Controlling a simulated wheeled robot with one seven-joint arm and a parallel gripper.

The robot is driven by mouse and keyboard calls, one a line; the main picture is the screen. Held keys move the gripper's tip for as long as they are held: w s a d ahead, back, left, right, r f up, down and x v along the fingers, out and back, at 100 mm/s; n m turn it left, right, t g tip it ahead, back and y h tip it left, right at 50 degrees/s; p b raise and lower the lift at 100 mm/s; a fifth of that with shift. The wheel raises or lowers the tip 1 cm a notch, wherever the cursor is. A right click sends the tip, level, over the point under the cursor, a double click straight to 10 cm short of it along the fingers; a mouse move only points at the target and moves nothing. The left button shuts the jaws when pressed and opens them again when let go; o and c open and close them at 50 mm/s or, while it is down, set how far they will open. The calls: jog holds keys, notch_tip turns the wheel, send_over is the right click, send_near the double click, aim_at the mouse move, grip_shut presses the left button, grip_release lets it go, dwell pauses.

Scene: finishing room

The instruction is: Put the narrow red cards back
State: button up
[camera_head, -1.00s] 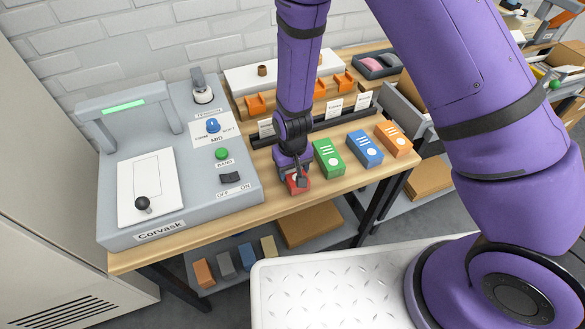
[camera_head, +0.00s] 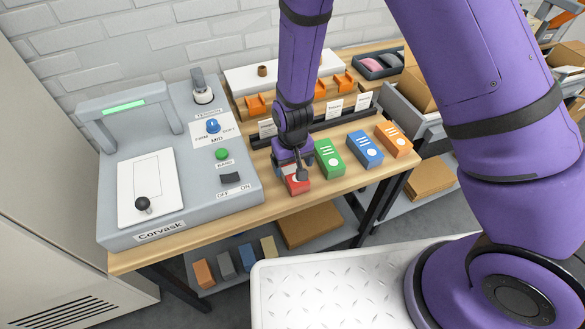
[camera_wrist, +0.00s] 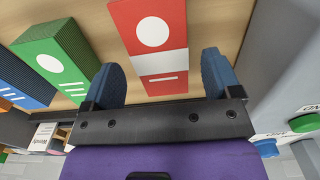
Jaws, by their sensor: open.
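The narrow red card pack (camera_head: 297,185) lies on the wooden bench, right of the grey machine and left of the green pack (camera_head: 328,159). In the wrist view the red pack (camera_wrist: 152,40) shows a white circle, a white band across it and a short white line. My gripper (camera_wrist: 160,76) is open and empty, one blue fingertip on each side of the red pack, with gaps between. In the head view my gripper (camera_head: 297,172) is over the pack's back end and hides part of it. I cannot tell how high the fingertips are.
The blue pack (camera_head: 365,149) and orange pack (camera_head: 393,139) stand in a row right of the green one. The grey machine (camera_head: 185,205) fills the bench's left side. A dark rail with white labels (camera_head: 333,130) runs behind the packs. More blocks sit on the lower shelf (camera_head: 225,280).

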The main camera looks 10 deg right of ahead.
notch_tip(320, 180, up, 9)
jog(key=shift+r, duration=0.2)
dwell(0.3)
notch_tip(320, 180, up, 14)
jog(key=f+t+y, duration=0.1)
send_over(294, 168)
jog(key=d, duration=0.7)
jog(key=s+d+r+m+t, duration=0.15)
jog(key=s+d+r, duration=0.25)
jog(key=d+r, duration=0.45)
jog(key=s+d+r+m+t, duration=0.1)
jog(key=s+d+r, duration=0.3)
jog(key=s+r, duration=0.2)
jog(key=s+d+r+t+h, duration=0.1)
jog(key=s+d+r, duration=0.3)
jog(key=s+r, duration=0.2)
jog(key=s, duration=0.2)
jog(key=shift+s+d+r+m+t, duration=0.15)
jog(key=shift+s+d+m+t, duration=0.2)
jog(key=shift+s, duration=0.05)
